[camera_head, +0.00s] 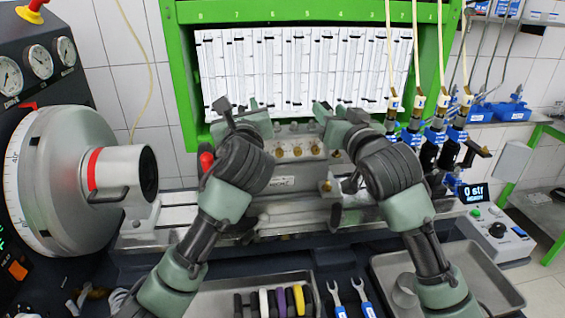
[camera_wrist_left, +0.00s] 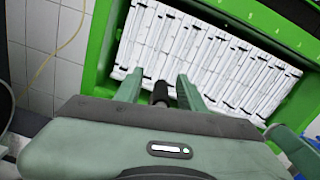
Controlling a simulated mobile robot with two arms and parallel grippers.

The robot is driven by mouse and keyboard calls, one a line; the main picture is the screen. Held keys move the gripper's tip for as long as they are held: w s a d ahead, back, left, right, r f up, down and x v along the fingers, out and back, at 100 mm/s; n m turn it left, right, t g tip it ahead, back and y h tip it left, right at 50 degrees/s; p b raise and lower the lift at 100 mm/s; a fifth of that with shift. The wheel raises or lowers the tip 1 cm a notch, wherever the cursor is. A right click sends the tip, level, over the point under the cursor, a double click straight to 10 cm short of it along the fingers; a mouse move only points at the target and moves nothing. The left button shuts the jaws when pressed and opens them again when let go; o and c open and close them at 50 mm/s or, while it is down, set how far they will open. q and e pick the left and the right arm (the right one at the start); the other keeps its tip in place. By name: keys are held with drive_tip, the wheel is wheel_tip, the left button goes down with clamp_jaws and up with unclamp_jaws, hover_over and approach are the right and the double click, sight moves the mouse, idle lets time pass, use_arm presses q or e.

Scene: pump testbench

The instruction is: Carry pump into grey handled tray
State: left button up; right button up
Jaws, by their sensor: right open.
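The pump (camera_head: 285,182) is a grey metal block with brass fittings along its top. It sits on the bench rail between my two arms, and its sides are partly hidden by them. My left gripper (camera_head: 238,107) is at its left end; in the left wrist view its fingers (camera_wrist_left: 161,92) are apart, with a dark cylindrical part between them and gaps on both sides. My right gripper (camera_head: 328,113) is open at the pump's upper right. A grey tray (camera_head: 500,290) lies at lower right, partly hidden by my right arm. I cannot make out its handles.
Another grey tray (camera_head: 215,303) lies at lower middle, with coloured rings (camera_head: 280,301) and two blue-handled wrenches (camera_head: 361,293) to its right. A large round motor (camera_head: 75,180) stands left. Hoses with valves (camera_head: 436,130) hang right, above a control box (camera_head: 490,235). A green frame stands behind.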

use_arm(q)
drive_tip(key=c, duration=0.9)
use_arm(e)
drive_tip(key=c, duration=0.9)
use_arm(q)
clamp_jaws()
use_arm(e)
drive_tip(key=shift+d+f, duration=0.1)
drive_tip(key=shift+d, duration=0.05)
use_arm(q)
drive_tip(key=shift+r, duration=0.25)
use_arm(e)
drive_tip(key=shift+r, duration=0.35)
use_arm(q)
drive_tip(key=shift+a+r, duration=0.1)
use_arm(e)
drive_tip(key=shift+w, duration=0.1)
